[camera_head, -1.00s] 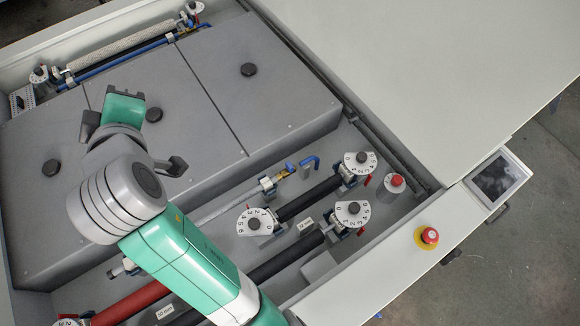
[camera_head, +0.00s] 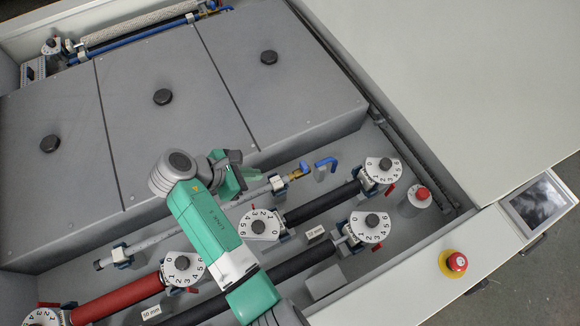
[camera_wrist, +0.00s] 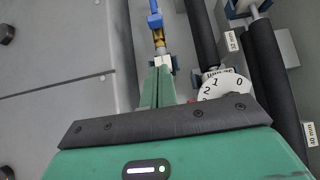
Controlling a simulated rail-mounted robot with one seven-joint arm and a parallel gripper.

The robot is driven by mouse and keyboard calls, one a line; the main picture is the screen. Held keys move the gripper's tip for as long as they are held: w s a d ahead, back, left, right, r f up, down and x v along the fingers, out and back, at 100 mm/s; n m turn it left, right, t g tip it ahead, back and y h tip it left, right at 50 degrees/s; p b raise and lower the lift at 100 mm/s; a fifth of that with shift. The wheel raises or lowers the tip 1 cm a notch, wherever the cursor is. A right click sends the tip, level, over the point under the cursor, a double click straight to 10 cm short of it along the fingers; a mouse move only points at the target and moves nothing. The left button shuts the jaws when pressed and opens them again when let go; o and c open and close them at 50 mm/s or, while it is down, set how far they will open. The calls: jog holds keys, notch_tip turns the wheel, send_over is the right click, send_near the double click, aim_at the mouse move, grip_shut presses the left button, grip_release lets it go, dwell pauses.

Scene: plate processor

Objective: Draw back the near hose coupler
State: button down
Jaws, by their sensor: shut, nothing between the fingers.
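The near hose coupler (camera_head: 300,171) is a small brass and blue fitting between a bent blue hose end (camera_head: 326,164) and a thin grey spray bar (camera_head: 205,216). In the wrist view the brass coupler (camera_wrist: 158,38) lies just beyond the fingertips, with the blue hose end (camera_wrist: 154,14) past it. My gripper (camera_head: 234,172) is left of the coupler, over or beside the bar; its height is hard to tell. Its green fingers (camera_wrist: 158,74) are shut and empty, apart from the coupler. They hide part of the bar in the wrist view.
Grey covers with black knobs (camera_head: 162,97) fill the back left. Black rollers (camera_head: 320,201) with numbered white dials (camera_head: 260,224) and a red roller (camera_head: 118,302) lie in front. A red button (camera_head: 422,193) stands at the right. A blue hose (camera_head: 135,37) runs along the far edge.

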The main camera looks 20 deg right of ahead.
jog(key=b, duration=0.1)
send_near(301, 169)
jog(key=f, duration=0.3)
jog(key=shift+s+f, duration=0.2)
jog(key=shift+f, duration=0.1)
jog(key=d, duration=0.3)
jog(key=shift+w+d, duration=0.15)
jog(key=shift+d, duration=0.45)
